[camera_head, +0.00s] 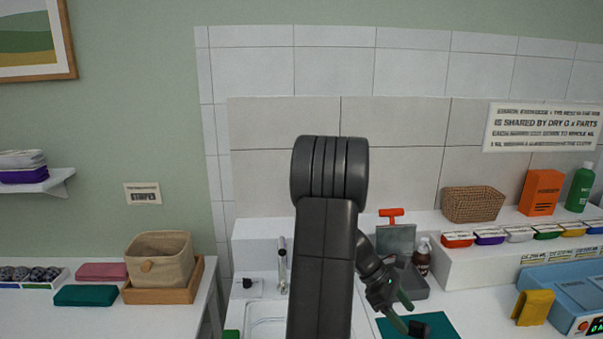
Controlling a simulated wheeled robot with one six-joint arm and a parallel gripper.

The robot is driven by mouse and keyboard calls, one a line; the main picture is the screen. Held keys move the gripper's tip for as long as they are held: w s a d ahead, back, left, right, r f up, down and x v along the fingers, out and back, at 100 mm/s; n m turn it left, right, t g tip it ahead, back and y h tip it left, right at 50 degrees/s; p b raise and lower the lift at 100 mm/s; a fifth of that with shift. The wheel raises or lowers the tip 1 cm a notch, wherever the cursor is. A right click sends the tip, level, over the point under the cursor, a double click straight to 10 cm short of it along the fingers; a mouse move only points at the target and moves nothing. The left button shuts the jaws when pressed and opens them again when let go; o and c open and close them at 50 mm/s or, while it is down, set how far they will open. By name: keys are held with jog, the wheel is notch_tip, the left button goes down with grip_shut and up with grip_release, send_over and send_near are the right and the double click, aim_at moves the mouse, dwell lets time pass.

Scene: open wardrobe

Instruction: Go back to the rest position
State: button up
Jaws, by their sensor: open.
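My arm rises through the middle of the head view and bends down to the right. My gripper (404,313) is at its end, low in the picture, to the right of the sink (266,318). Its fingers are apart, and I see nothing held between them. It is above or in front of a teal mat (447,326) on the white counter; the exact height cannot be told. My arm hides part of the sink and the counter behind it.
A grey caddy (416,284) with a brown bottle (422,258) stands close behind my gripper. A fabric basket (159,256) stands on the left counter.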

jog(key=a+f+m+y, duration=0.2)
jog(key=a+f, duration=0.1)
jog(key=a, duration=0.2)
jog(key=shift+f+m+y, duration=0.2)
jog(key=shift+m+y, duration=0.1)
jog(key=shift+y, duration=0.1)
jog(key=shift+a, duration=0.2)
